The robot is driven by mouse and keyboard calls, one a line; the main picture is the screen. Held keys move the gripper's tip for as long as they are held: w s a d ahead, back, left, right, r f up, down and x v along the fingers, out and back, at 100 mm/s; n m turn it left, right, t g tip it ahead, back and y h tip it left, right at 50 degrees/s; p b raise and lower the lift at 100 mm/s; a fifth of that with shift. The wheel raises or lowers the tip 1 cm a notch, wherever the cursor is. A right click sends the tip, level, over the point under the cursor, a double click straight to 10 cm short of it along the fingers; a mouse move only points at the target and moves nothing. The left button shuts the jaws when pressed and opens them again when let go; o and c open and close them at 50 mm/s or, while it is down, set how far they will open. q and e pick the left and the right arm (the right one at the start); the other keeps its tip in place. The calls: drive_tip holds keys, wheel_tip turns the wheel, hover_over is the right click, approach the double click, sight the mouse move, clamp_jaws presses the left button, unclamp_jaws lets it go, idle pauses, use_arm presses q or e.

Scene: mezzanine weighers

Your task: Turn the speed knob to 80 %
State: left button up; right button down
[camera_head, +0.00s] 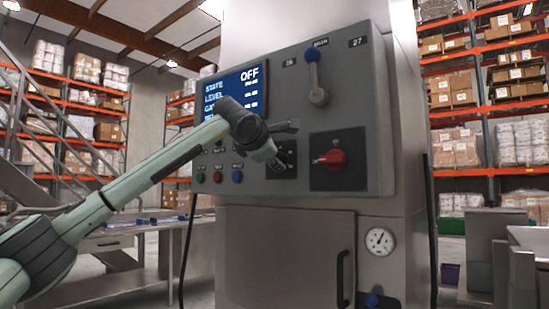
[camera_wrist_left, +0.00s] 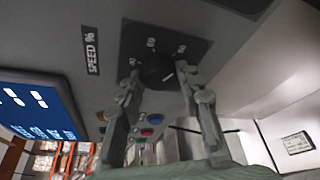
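The black speed knob (camera_wrist_left: 157,73) is on a dark dial plate (camera_wrist_left: 150,42) beside the "SPEED %" label (camera_wrist_left: 91,50) in the left wrist view. Scale numbers surround it, and a pale mark shows on the knob; its exact reading is unclear. My left gripper (camera_wrist_left: 160,76) has its fingers apart, one on each side of the knob, with the tips close to it. I cannot tell whether they touch. In the head view my left gripper (camera_head: 280,145) is in front of the dial plate and hides the knob. My right gripper is out of view.
The grey control box (camera_head: 350,85) has a blue screen (camera_head: 235,88) reading OFF, a blue-knobbed lever (camera_head: 314,75), a red rotary switch (camera_head: 332,159) right of the gripper, and push buttons (camera_head: 237,176) left of it. A pressure gauge (camera_head: 379,241) is below.

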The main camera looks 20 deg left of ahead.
use_arm(q)
drive_tip(key=o, duration=0.4)
drive_tip(key=shift+a+f, duration=0.1)
drive_tip(key=s+r, duration=0.2)
drive_tip(key=s, duration=0.9)
drive_tip(key=shift+s+r, duration=0.2)
drive_tip(key=shift+s, duration=0.2)
